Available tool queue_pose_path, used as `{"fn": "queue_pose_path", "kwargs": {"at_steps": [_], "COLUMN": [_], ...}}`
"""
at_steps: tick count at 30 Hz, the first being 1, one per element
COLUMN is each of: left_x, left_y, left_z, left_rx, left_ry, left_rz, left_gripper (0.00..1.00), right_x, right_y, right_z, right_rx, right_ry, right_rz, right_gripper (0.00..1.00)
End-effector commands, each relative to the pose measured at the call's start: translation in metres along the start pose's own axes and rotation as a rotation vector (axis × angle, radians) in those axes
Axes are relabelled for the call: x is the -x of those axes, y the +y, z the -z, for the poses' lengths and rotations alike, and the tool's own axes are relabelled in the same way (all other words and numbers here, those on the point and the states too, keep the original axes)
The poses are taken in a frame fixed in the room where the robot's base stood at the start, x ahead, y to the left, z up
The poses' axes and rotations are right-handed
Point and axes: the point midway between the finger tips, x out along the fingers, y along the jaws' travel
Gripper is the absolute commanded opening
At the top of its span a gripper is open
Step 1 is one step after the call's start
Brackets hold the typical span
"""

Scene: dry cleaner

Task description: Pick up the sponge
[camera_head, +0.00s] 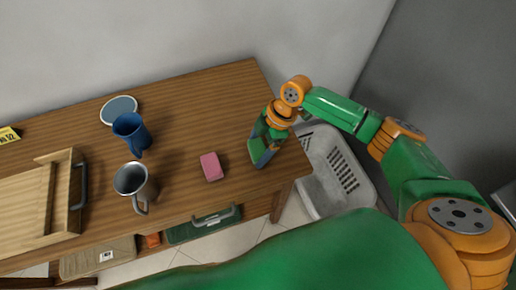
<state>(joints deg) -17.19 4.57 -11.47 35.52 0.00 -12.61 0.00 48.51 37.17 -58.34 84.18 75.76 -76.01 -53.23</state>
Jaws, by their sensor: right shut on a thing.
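My right gripper (265,153) is over the right end of the wooden table (195,110). It is shut on a small blue-grey thing (266,159), mostly hidden by the fingers; I cannot tell for sure whether this is the sponge. A pink rectangular block (212,167) lies flat on the table to the left of the gripper, apart from it. My left gripper is not in view.
A metal mug (131,182), a blue mug (130,133) and a round grey-blue disc (119,109) are on the table. A wooden tray with a dark handle (80,187) is at the left. A light plastic basket (335,168) stands beyond the right edge.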

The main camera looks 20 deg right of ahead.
Motion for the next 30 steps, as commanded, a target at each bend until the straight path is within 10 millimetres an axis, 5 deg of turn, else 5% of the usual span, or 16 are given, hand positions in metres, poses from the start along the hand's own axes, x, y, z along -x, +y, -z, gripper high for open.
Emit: {"fn": "queue_pose_path", "kwargs": {"at_steps": [8,15,21,30], "left_x": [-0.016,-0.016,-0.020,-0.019], "left_y": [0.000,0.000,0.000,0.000], "left_z": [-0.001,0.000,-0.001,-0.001], "left_rx": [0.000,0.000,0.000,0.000], "left_ry": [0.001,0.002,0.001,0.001], "left_rz": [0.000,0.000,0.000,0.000], "left_gripper": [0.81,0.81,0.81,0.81], "right_x": [0.026,0.082,0.100,0.109], "right_y": [0.001,-0.057,-0.111,-0.137], "right_z": [0.011,0.046,0.067,0.077], "right_rx": [0.005,0.008,0.007,-0.001], "right_ry": [0.002,-0.001,0.000,0.000], "right_rz": [-0.006,-0.004,-0.002,0.000], "right_gripper": [0.34,0.34,0.34,0.34]}}
